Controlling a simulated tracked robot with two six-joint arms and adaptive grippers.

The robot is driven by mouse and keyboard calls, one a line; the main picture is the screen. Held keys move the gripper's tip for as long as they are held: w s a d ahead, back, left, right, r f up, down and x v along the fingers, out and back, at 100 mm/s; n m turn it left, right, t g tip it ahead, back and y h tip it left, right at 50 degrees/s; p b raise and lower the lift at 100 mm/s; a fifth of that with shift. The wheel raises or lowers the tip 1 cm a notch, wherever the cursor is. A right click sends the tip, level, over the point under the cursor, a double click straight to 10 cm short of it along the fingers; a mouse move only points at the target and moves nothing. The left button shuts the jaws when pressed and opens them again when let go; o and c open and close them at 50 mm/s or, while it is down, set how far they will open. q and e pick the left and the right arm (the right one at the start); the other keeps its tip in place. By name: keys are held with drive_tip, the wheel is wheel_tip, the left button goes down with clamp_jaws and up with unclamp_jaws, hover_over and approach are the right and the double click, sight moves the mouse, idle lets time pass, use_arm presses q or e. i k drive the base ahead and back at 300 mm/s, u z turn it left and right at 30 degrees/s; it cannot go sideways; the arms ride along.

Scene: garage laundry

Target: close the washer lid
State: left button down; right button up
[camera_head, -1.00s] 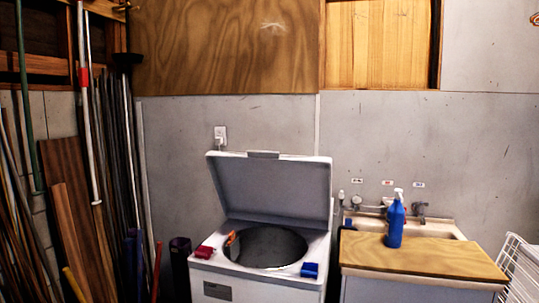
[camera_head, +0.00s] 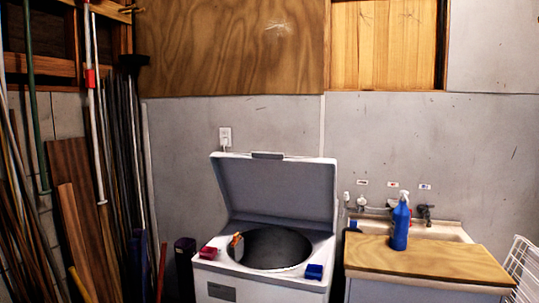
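The washer (camera_head: 262,288) is a white top-loading machine against the grey wall, low in the middle of the head view. Its lid (camera_head: 277,188) stands raised, tilted back a little, with a handle (camera_head: 267,155) at the middle of its top edge. The round drum opening (camera_head: 270,247) is uncovered and dark inside. A small orange-and-grey item (camera_head: 237,246) is at the left rim of the opening. Neither of my grippers shows in this view.
A red block (camera_head: 209,253) and a blue block (camera_head: 314,271) sit on the washer's front corners. On the right are a sink (camera_head: 440,232), a wooden board (camera_head: 430,262) and a blue spray bottle (camera_head: 400,226). Poles and planks (camera_head: 75,195) lean at left; a white wire rack (camera_head: 525,268) is far right.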

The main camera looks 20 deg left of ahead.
sight(274, 188)
drive_tip(key=z, duration=0.05)
drive_tip(key=i, duration=1)
drive_tip(key=u, duration=0.05)
